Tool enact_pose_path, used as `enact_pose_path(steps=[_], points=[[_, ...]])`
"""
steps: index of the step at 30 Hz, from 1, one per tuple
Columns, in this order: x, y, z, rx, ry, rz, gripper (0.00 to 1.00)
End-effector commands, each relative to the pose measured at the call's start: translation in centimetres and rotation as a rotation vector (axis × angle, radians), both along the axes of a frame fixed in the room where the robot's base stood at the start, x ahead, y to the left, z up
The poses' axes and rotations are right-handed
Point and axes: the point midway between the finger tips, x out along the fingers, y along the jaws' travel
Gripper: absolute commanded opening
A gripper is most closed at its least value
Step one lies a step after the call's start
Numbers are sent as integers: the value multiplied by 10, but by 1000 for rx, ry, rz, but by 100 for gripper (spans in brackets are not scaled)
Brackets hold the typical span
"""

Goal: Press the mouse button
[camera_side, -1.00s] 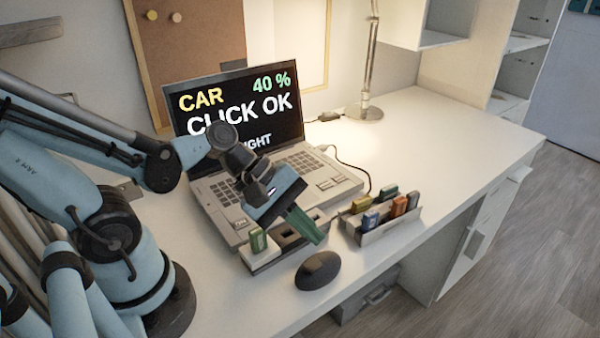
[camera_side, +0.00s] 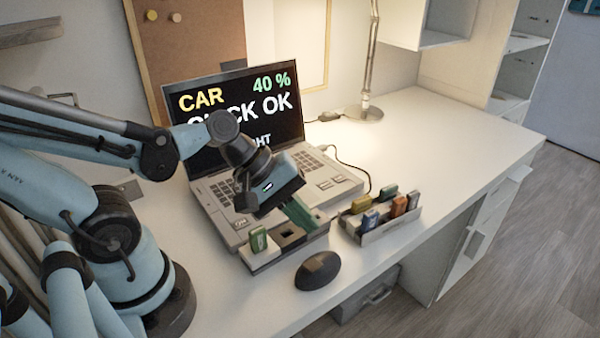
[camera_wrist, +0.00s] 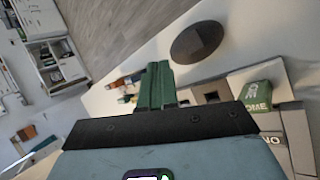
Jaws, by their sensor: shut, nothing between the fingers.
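The dark oval mouse (camera_side: 317,271) lies on the white desk in front of the slotted grey holder. In the wrist view the fingertips (camera_wrist: 157,66) are to the left of and below the mouse. The laptop (camera_side: 240,105) screen reads "CAR", "40 %" and "CLICK OK", partly hidden by my arm.
The grey holder (camera_side: 270,262) has a green block (camera_side: 258,240) at its left end and a dark open slot. A tray (camera_side: 392,230) with several coloured blocks stands to the right. A lamp (camera_side: 364,112) stands behind. The desk's front edge is close to the mouse; the right side is clear.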

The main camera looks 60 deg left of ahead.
Motion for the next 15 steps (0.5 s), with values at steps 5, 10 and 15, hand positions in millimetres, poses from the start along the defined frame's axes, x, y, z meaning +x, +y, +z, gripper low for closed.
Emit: enact_pose_path(steps=[5, 10, 15], points=[[9, 32, 9, 435, -204, -317, 0], [16, 58, 25, 793, -327, -610, 0], [19, 71, 36, 982, -374, -778, 0]])
